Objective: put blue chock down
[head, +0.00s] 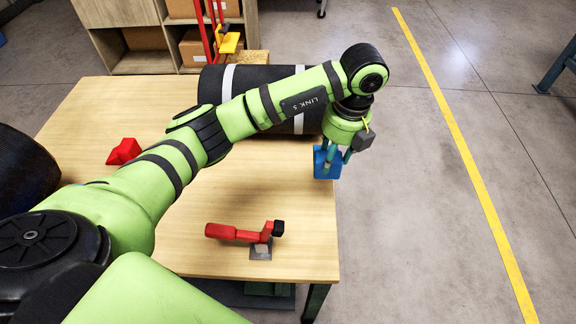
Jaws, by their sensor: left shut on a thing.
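The blue chock (321,164) is in the head view, at the right edge of the wooden table (190,230). My left gripper (335,163) points down and is shut on the blue chock. The fingers hide part of the chock, and I cannot tell whether its underside touches the table top. My right gripper is not in view.
A black roll (245,79) with white bands lies across the back of the table. A red chock (124,151) sits at the left. A red-handled clamp (240,233) stands near the front edge. Bare table lies between them. Open floor (430,230) is to the right.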

